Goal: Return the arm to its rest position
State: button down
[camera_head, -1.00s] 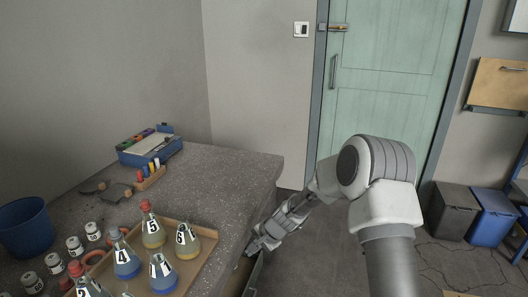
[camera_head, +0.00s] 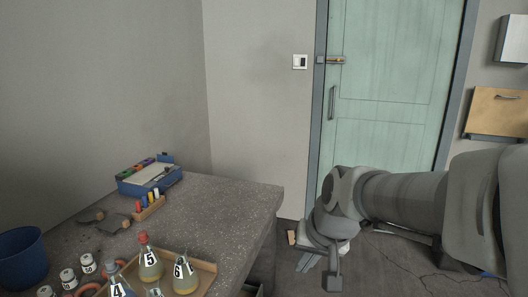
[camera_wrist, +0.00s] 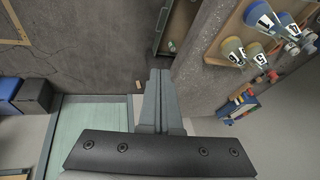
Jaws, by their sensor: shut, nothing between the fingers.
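My arm stretches in from the right edge of the head view and bends down at the wrist, with my gripper (camera_head: 306,264) low over the floor, right of the bench (camera_head: 228,205) and apart from it. In the wrist view my gripper's two fingers (camera_wrist: 160,74) lie together with nothing between them. The finger ends are small and partly hidden by the wrist in the head view.
A wooden tray (camera_head: 207,268) with numbered flasks stands on the bench, near a blue bin (camera_head: 22,258) and several small jars. A small tan block (camera_head: 291,238) lies on the floor. A green door (camera_head: 385,80) stands behind my arm.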

jog(key=s+d+r+n+t+h, duration=0.1)
jog(key=s+d, duration=0.2)
jog(key=s, duration=0.4)
jog(key=s+d+r+n+h, duration=0.15)
jog(key=s+d, duration=0.25)
jog(key=s, duration=0.4)
notch_tip(320, 180, up, 16)
jog(key=p, duration=1.6)
jog(key=shift+w+a+r+m+y, duration=0.25)
jog(key=shift+w+a+m+y, duration=0.1)
jog(key=shift+m, duration=0.1)
